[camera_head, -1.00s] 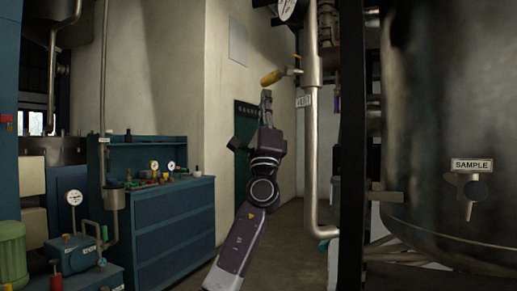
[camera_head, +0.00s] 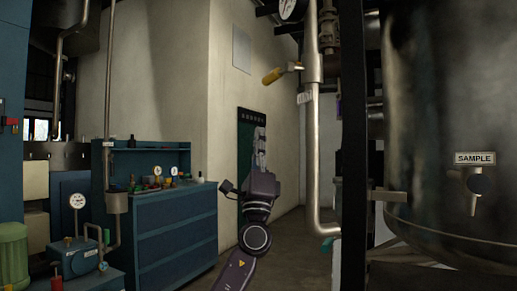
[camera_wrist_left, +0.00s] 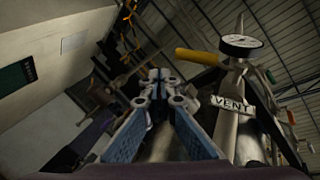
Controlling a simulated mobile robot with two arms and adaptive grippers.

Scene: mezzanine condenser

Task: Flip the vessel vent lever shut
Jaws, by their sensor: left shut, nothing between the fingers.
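The vent lever has a yellow handle (camera_head: 272,76) that sticks out to the left from the vertical metal pipe (camera_head: 312,150), near the top of the head view. In the left wrist view the yellow handle (camera_wrist_left: 197,57) lies beyond and to the right of the fingers, beside the VENT tag (camera_wrist_left: 232,105). My left gripper (camera_head: 259,133) is shut and empty, pointing up, below the handle and apart from it. It also shows in the left wrist view (camera_wrist_left: 158,76). My right gripper is not in view.
A pressure gauge (camera_wrist_left: 241,42) sits by the lever. A large tank (camera_head: 440,110) with a SAMPLE tap and a dark upright post stand right of the pipe. A blue cabinet (camera_head: 172,235) with small items stands left. Open floor lies between cabinet and pipe.

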